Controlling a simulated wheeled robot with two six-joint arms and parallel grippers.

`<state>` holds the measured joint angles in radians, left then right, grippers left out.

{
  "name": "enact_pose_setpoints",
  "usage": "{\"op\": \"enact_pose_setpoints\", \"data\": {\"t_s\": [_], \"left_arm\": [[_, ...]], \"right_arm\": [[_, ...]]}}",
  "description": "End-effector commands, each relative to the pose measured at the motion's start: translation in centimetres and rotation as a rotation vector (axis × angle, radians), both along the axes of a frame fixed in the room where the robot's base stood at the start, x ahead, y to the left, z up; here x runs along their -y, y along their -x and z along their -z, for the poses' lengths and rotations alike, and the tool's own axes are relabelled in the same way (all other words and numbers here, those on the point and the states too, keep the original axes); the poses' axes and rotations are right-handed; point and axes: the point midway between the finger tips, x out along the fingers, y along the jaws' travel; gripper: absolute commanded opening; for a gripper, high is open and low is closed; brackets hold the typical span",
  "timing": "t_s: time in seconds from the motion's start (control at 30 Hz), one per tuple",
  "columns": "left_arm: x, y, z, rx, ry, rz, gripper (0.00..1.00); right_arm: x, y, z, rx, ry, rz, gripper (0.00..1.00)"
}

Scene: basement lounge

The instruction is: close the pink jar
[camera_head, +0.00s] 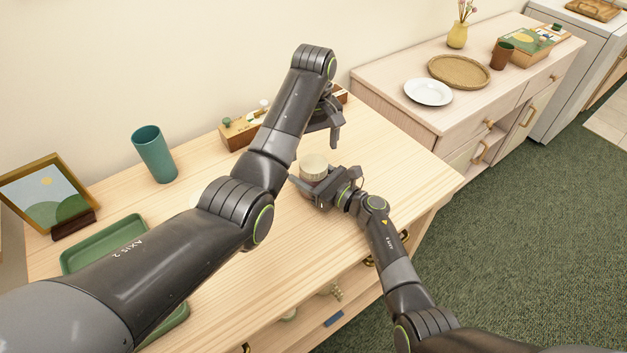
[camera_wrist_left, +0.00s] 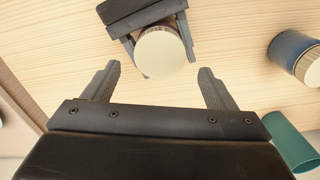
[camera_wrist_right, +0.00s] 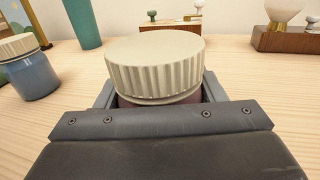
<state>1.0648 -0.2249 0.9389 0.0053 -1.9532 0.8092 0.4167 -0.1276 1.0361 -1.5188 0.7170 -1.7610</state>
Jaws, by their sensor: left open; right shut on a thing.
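The pink jar (camera_wrist_right: 165,101) shows only a narrow strip of its body in the right wrist view. Its cream ribbed lid (camera_wrist_right: 155,62) sits on top; I cannot tell how tightly. In the head view the lid (camera_head: 313,166) is upright over the right part of the table. My right gripper (camera_head: 322,186) is shut around the jar body below the lid. My left gripper (camera_head: 334,132) is open and empty, above and behind the jar. In the left wrist view the lid (camera_wrist_left: 160,52) lies just beyond the open left fingers (camera_wrist_left: 157,80), apart from them.
A blue jar with a cream lid (camera_wrist_right: 36,80) stands to the left in the right wrist view. The wooden table (camera_head: 400,165) also bears a teal cup (camera_head: 154,155), a green tray (camera_head: 100,240), a picture frame (camera_head: 45,195) and a wooden holder (camera_head: 240,130). Table right of the jar is clear.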

Motion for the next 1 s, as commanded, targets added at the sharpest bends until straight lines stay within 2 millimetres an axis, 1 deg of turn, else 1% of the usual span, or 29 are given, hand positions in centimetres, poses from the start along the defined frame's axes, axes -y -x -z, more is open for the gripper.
{"op": "enact_pose_setpoints", "data": {"t_s": [0.03,0.1,0.3,0.63,0.77,0.87,1.0], "left_arm": [[0.0,-0.1,-0.7,0.005,0.000,-0.039,0.79],[0.0,-0.1,-1.4,0.004,0.000,-0.101,0.79],[0.0,-0.1,-2.7,0.003,0.000,-0.221,0.79],[0.0,-0.1,-2.7,0.002,0.000,-0.234,0.79],[0.0,0.0,-2.0,-0.001,0.000,-0.234,0.79],[0.0,0.1,-0.7,-0.003,0.000,-0.234,0.79],[0.0,0.1,1.5,-0.002,-0.001,-0.233,0.79]], "right_arm": [[0.0,0.0,0.0,-0.001,0.001,0.000,0.00],[0.0,0.0,0.0,-0.001,0.001,0.000,0.00],[0.0,0.0,0.0,-0.001,0.001,0.000,0.00],[0.0,0.0,0.0,-0.001,0.001,0.000,0.00],[0.0,0.0,0.0,-0.001,0.001,0.000,0.00],[0.0,0.0,0.0,-0.001,0.001,0.000,0.00],[0.0,0.0,0.0,-0.001,0.001,0.000,0.00]]}}
